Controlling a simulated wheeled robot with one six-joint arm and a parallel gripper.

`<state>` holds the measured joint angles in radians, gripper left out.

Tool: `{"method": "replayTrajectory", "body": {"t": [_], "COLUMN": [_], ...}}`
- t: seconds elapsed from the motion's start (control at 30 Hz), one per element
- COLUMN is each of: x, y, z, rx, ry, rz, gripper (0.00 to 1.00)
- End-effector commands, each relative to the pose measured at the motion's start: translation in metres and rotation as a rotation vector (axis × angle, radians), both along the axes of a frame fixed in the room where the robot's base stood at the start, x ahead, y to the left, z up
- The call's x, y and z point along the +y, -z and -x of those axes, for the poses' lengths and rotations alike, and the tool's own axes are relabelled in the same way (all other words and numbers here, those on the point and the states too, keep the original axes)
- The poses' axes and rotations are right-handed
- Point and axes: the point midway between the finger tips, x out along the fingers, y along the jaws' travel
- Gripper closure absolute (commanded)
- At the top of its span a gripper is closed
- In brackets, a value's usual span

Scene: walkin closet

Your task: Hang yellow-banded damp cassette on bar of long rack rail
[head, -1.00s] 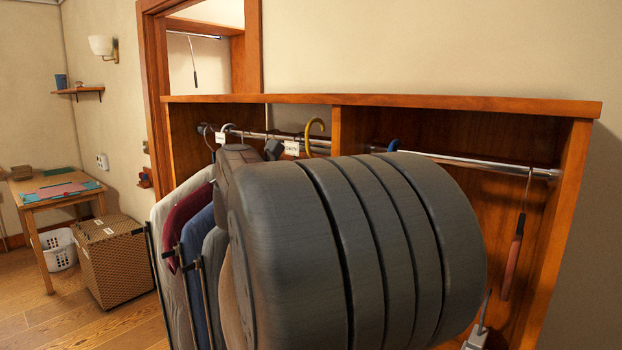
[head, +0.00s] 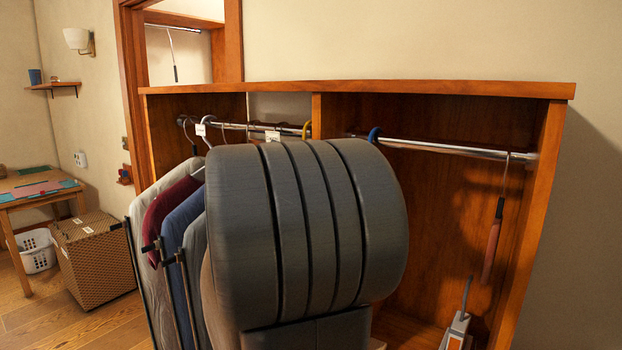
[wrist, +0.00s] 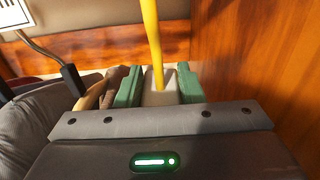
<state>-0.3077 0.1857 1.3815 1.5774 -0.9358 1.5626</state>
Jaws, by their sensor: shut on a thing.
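My gripper (wrist: 158,86) shows in the wrist view as two green-padded fingers, shut on the pale body of the yellow-banded damp cassette (wrist: 160,98). A yellow stem (wrist: 150,40) rises from the cassette between the fingers. In the head view, the top of a yellow hook (head: 306,129) shows near the rack rail's bar (head: 228,126), just left of the divider. I cannot tell whether the hook rests on the bar. My large grey arm hides the gripper and cassette in the head view. The bar continues right of the divider (head: 445,147).
Grey, maroon and blue garments (head: 168,220) hang left of my arm. A blue hook (head: 374,134) and a long, dark-and-reddish hanging item (head: 493,240) are on the right bar section. A wooden wall (wrist: 260,60) stands close right of the gripper. A grey device (head: 458,330) is lower right.

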Motion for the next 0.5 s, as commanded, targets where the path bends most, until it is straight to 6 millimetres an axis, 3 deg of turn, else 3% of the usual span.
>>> {"method": "replayTrajectory", "body": {"t": [0.3,0.33,0.43,0.5], "x": [-0.0001,-0.0001,-0.0001,-0.0001], "y": [-0.0002,-0.0002,-0.0001,0.0001], "z": [0.0,0.0,0.0001,0.0001], "rx": [-0.001,-0.001,-0.001,-0.001], "ry": [0.0,0.0,0.0,0.0], "rz": [0.0,0.0,0.0,0.0], "gripper": [1.0,0.62,0.42,0.4]}}
